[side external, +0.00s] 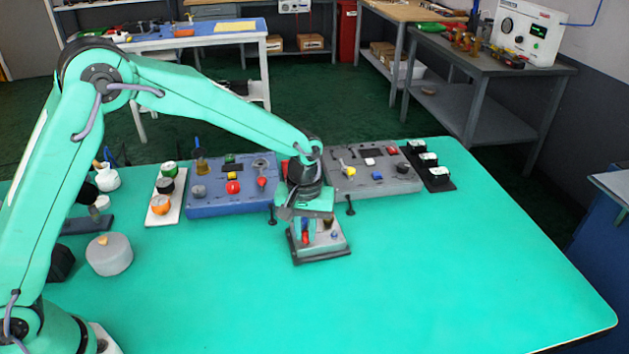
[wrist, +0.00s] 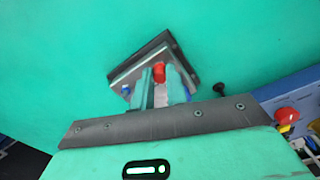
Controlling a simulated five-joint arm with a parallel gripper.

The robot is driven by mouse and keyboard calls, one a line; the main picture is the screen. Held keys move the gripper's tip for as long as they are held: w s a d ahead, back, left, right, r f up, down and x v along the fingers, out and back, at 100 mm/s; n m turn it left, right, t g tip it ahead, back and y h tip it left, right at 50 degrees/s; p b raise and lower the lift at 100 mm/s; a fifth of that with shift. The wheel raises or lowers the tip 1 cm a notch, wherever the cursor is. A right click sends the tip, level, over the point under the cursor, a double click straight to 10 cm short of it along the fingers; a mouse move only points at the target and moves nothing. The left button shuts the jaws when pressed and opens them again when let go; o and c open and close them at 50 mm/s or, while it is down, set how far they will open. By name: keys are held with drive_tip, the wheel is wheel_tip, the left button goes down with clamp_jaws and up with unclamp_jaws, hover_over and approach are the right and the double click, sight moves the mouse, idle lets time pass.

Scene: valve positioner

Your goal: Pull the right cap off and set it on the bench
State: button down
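The valve positioner, a small grey box (side external: 326,243) on a dark base plate, sits on the green bench (side external: 420,290). It also shows in the wrist view (wrist: 128,76), turned at a slant. A red cap (wrist: 159,73) stands on it, with a blue cap (wrist: 126,90) to its left; the red cap (side external: 305,238) shows low on the box in the side view. My gripper (wrist: 163,82) is right over the box, pointing down, its fingers apart on either side of the red cap. I cannot tell whether they touch it. My gripper (side external: 316,228) hides part of the box's top.
Behind stand a blue control panel (side external: 212,203) and a grey control panel (side external: 372,186) with knobs. A white tray (side external: 154,216) with knobs and a round grey container (side external: 109,257) are at left. A dark tray (side external: 438,181) is at right. The front bench is clear.

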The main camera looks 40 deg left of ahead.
sight(306, 232)
drive_tip(key=c, duration=2)
unclamp_jaws()
clamp_jaws()
drive_tip(key=shift+r, duration=1.2)
drive_tip(key=shift+r, duration=1.8)
drive_tip(key=shift+w, duration=0.1)
